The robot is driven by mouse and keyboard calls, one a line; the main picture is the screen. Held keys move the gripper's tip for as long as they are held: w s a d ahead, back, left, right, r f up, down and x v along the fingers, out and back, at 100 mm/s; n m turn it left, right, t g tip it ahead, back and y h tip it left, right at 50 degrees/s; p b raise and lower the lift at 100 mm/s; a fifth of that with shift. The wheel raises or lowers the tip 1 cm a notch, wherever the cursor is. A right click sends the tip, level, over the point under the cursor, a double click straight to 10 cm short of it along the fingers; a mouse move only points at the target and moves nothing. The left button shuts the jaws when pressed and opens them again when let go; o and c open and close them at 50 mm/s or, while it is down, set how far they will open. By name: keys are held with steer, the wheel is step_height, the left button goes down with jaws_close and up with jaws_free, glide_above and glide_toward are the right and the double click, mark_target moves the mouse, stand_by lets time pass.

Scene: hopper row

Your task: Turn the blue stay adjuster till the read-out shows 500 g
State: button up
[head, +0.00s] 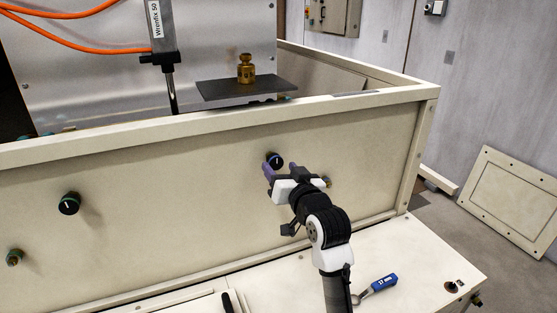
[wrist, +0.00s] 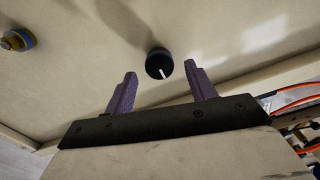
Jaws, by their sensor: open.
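A round black knob with a white pointer line and a bluish rim (head: 276,161) sits on the cream front panel, and it also shows in the wrist view (wrist: 158,62). It looks like the blue stay adjuster, though little of its colour shows. My gripper (head: 281,170) is open, its purple fingers pointing at the panel. In the wrist view the fingers (wrist: 161,75) stand apart on either side of the knob's line, the knob just beyond their tips. I see no contact. No read-out with a number is visible in either view.
A similar black knob with a greenish rim (head: 69,203) is at the panel's left. A brass fitting with a blue ring (wrist: 17,41) is beside the adjuster. A brass weight (head: 246,70) stands on a dark plate above. A blue-handled tool (head: 378,285) lies on the ledge.

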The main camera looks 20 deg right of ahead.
mark_target(275, 162)
steer(key=shift+w, duration=1.3)
steer(key=c, duration=1)
steer(key=shift+o, duration=0.2)
steer(key=shift+a+f, duration=0.1)
steer(key=shift+f+n+b, duration=0.15)
steer(key=shift+n+b, duration=0.55)
steer(key=shift+b, duration=0.3)
steer(key=n+b, duration=0.2)
steer(key=b, duration=0.1)
steer(key=n+b, duration=0.3)
steer(key=shift+n, duration=0.4)
steer(key=shift+r+b, duration=0.2)
steer(key=shift+b, duration=0.1)
